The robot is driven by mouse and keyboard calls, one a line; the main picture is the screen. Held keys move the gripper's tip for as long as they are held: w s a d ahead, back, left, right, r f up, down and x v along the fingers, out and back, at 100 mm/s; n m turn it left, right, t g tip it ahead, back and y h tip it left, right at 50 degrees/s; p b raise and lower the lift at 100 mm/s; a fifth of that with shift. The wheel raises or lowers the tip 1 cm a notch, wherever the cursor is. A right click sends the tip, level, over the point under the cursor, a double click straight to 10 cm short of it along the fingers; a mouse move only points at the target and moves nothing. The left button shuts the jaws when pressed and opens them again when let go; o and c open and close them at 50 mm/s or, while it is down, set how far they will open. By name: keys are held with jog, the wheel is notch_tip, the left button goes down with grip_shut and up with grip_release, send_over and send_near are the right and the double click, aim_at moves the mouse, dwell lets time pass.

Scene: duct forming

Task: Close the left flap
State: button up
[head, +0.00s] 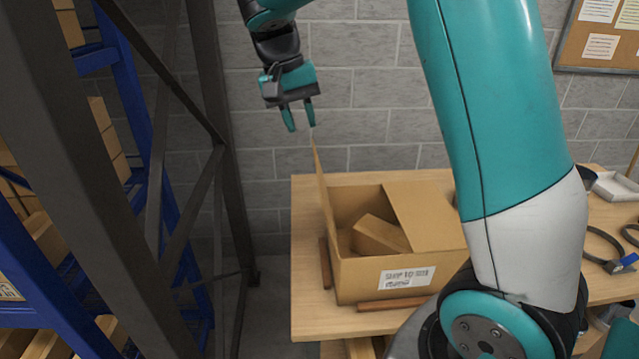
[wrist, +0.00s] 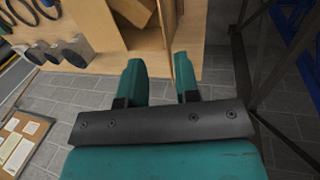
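An open cardboard box (head: 362,283) with a shipping label stands on the wooden table. Its left flap (head: 325,198) stands nearly upright, leaning slightly outward to the left. Another flap (head: 422,215) lies over the right part of the opening. A brown block (head: 380,235) shows inside the box. My gripper (head: 301,127) appears just above the top edge of the left flap, fingers pointing down. In the wrist view my gripper (wrist: 158,61) has its two fingers apart with nothing clearly between them. I cannot tell whether a fingertip touches the flap.
Wooden strips (head: 393,304) lie on the table (head: 306,187) along the box's front and left sides. Black rings and clamps (head: 605,250) lie at the right. A dark metal frame and blue shelving (head: 130,90) stand at the left. A block wall is behind.

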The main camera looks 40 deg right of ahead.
jog(key=p+x, duration=0.2)
jog(key=x, duration=1.3)
jog(key=shift+f, duration=0.3)
jog(key=shift+c, duration=0.4)
grip_shut()
